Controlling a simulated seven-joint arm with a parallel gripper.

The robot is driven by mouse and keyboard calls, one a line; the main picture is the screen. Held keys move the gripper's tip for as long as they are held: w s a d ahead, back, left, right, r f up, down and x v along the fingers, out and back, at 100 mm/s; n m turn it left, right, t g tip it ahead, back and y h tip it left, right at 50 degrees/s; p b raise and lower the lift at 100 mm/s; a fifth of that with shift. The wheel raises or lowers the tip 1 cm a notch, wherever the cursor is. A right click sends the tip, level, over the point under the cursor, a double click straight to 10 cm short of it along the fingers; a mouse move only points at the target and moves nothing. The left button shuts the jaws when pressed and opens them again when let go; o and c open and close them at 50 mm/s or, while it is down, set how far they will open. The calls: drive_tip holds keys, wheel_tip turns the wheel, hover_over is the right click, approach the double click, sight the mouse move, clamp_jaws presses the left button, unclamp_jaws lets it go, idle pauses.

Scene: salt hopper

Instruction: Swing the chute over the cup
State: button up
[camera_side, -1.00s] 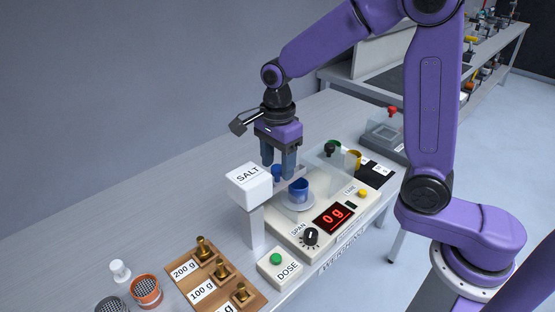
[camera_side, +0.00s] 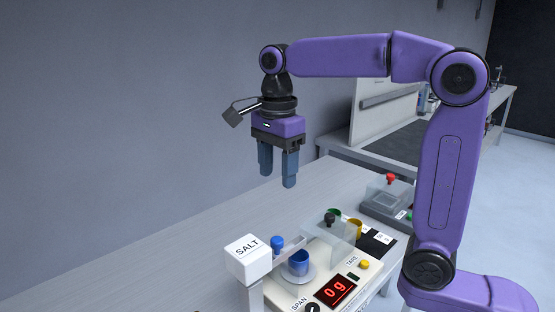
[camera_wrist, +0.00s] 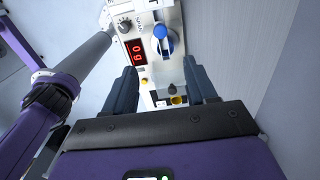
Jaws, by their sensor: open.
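The white hopper block marked SALT (camera_side: 249,258) stands on a post at the front left of the scale. The grey chute (camera_side: 293,244) reaches from it to the right and back, with a blue knob (camera_side: 277,242) near its hopper end. The blue cup (camera_side: 299,264) stands upright on the scale's round pan. In the side view the chute passes behind the cup's rim; in the wrist view, chute and cup overlap under the knob (camera_wrist: 158,32). I cannot tell whether its outlet is over the cup. My gripper (camera_side: 277,179) is open and empty, well above the knob.
The scale's red display (camera_side: 334,291) reads 0 g. A clear shield (camera_side: 330,238) stands behind the cup, with a black knob (camera_side: 330,219) and green and yellow cups nearby. A clear box with a red knob (camera_side: 391,179) stands farther back. The bench at left is bare.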

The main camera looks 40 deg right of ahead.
drive_tip(key=shift+r, duration=0.85)
drive_tip(key=shift+f, duration=0.1)
drive_tip(key=s+d+f+n, duration=0.3)
drive_tip(key=s+f+n, duration=0.5)
drive_tip(key=s+n, duration=0.4)
drive_tip(key=s+d+f+n, duration=0.4)
drive_tip(key=s+f+n, duration=0.3)
drive_tip(key=s+n, duration=0.5)
drive_tip(key=n, duration=0.6)
drive_tip(key=shift+s+f+n, duration=0.3)
drive_tip(key=shift+f+n, duration=0.1)
